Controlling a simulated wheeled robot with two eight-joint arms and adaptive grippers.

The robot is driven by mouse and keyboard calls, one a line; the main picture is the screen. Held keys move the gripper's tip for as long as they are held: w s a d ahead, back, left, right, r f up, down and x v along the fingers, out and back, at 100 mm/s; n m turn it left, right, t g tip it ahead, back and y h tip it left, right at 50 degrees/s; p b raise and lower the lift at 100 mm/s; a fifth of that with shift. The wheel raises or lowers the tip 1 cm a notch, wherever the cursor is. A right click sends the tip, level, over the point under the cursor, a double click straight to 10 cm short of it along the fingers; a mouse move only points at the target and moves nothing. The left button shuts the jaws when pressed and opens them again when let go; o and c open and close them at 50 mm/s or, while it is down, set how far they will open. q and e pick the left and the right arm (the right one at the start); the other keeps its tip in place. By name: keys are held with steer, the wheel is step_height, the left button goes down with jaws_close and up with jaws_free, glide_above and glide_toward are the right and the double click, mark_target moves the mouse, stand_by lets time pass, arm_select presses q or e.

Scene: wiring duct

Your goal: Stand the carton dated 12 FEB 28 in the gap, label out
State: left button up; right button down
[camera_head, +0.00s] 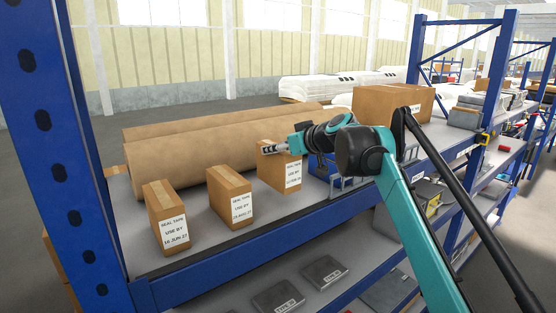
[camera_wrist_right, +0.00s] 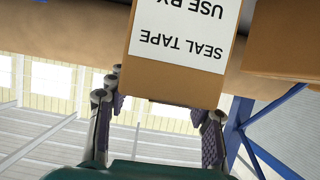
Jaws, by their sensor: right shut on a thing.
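Three cartons with white SEAL TAPE labels stand along the shelf in the head view: a left carton (camera_head: 167,218) that seems to read 16 JUN 27, a middle carton (camera_head: 231,198) with a date in 27, and a right carton (camera_head: 279,172) whose date is too small to read surely. My right gripper (camera_head: 270,149) is shut on the right carton near its top. In the right wrist view this carton (camera_wrist_right: 175,80) is between the fingers (camera_wrist_right: 160,107), its label upside down and cut off. It looks upright, label outward; I cannot tell whether it touches the shelf. My left gripper is out of view.
Large brown rolls (camera_head: 215,150) lie behind the cartons. A blue bin (camera_head: 325,168) is close right of the held carton, with a bigger carton (camera_head: 392,104) beyond. A blue upright (camera_head: 75,150) bounds the left. Bare shelf shows between the cartons.

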mark_target(279, 161)
steer(key=shift+f, duration=0.1)
steer(key=f, duration=0.3)
steer(key=shift+s+d, duration=0.2)
steer(key=shift+s, duration=0.15)
steer(key=shift+w+a+f, duration=0.15)
steer(key=shift+w+f, duration=0.1)
steer(key=shift+f, duration=0.15)
steer(key=shift+s+f, duration=0.1)
steer(key=shift+s, duration=0.1)
steer(key=c, duration=0.7)
jaws_free()
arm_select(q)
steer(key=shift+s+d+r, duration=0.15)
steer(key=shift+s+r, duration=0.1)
arm_select(e)
steer(key=shift+o, duration=0.3)
steer(key=shift+w, duration=0.1)
